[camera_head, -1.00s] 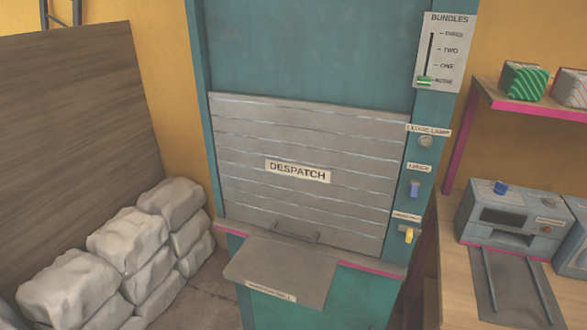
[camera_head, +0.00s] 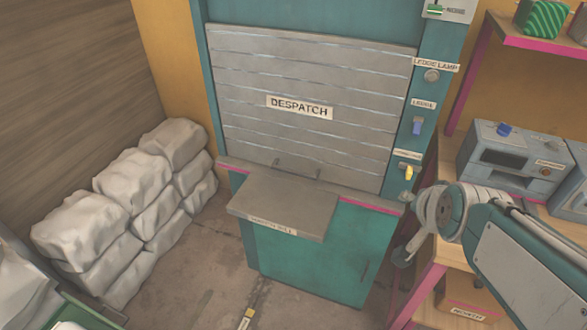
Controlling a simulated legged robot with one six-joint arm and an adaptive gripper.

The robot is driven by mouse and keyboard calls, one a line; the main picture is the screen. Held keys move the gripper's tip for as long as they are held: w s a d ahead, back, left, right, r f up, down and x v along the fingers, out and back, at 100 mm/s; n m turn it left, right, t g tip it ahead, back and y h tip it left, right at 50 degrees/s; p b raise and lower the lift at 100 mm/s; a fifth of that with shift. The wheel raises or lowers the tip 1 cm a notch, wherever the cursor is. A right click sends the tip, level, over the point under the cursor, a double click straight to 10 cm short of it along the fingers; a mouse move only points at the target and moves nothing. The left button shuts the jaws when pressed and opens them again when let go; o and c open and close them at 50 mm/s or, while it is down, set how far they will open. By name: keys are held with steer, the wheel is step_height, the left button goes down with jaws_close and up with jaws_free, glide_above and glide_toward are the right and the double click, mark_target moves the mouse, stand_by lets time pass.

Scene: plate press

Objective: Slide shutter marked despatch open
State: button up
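The grey slatted shutter marked DESPATCH (camera_head: 310,135) is down in the teal cabinet. Its bottom edge meets the back of a grey ledge (camera_head: 283,207), and a small bar handle (camera_head: 298,166) sits near its bottom. My arm enters from the lower right, in front of the wooden bench. Its end, with my gripper (camera_head: 404,254), is mostly hidden behind the rounded grey joint, right of the ledge and apart from the handle. I cannot make out the fingers.
On the right post are a lamp button (camera_head: 431,76), a blue switch (camera_head: 417,126) and a yellow switch (camera_head: 408,172). The ledge juts out below the shutter. Pale sacks (camera_head: 130,200) are stacked at left. A bench with a grey machine (camera_head: 513,160) stands at right. Floor in front is mostly clear.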

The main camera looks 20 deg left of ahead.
steer(key=w+a+f+m+t+y, duration=0.1)
steer(key=w+a+f+m+t, duration=0.15)
steer(key=w+a, duration=0.5)
steer(key=m+t+y, duration=0.2)
steer(key=m+t, duration=0.1)
steer(key=m, duration=0.2)
glide_toward(294, 174)
steer(key=w+d+r, duration=0.2)
steer(key=d+r, duration=0.4)
steer(key=d, duration=0.1)
steer(key=a+f+m+t, duration=0.1)
steer(key=a+f, duration=0.1)
steer(key=f, duration=0.1)
steer(key=s+a+f+m, duration=0.1)
steer(key=a+f, duration=0.1)
steer(key=s+a+f+m+t+y, duration=0.1)
steer(key=a+f, duration=0.2)
steer(key=shift+s+f+t, duration=0.1)
steer(key=shift+f+t, duration=0.25)
steer(key=shift+f, duration=0.05)
steer(key=x, duration=1)
steer(key=shift+w+a, duration=0.2)
steer(key=shift+w, duration=0.15)
jaws_close()
